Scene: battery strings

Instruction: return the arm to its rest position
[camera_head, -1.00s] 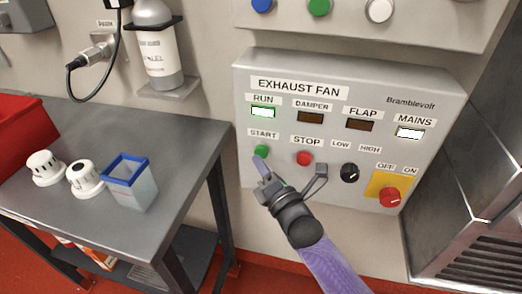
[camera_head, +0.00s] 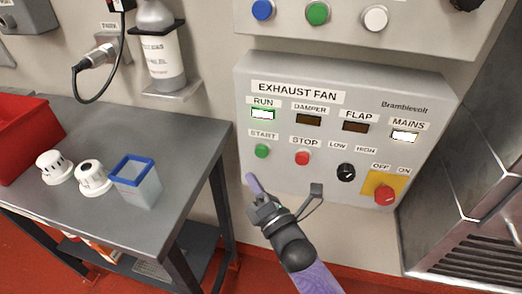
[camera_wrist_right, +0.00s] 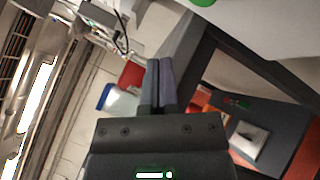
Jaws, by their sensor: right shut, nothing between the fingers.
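My right gripper (camera_head: 251,182) is shut and empty, just below the exhaust fan panel's (camera_head: 440,100) green START button (camera_head: 262,151) and apart from it. In the right wrist view its two fingers (camera_wrist_right: 159,85) lie together with nothing between them. The RUN lamp (camera_head: 262,114) and the MAINS lamp (camera_head: 404,136) are lit; the DAMPER and FLAP lamps are dark. The red STOP button (camera_head: 302,158) and the red rotary switch (camera_head: 384,195) on its yellow plate show clearly. My left gripper is in neither view.
A grey table (camera_head: 100,125) at left holds a red bin (camera_head: 25,130), two white caps (camera_head: 92,177) and a blue-rimmed clear container (camera_head: 140,182). A bottle (camera_head: 160,55) sits on a wall bracket. A metal louvred housing (camera_head: 475,200) stands at right. Open floor lies below the panel.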

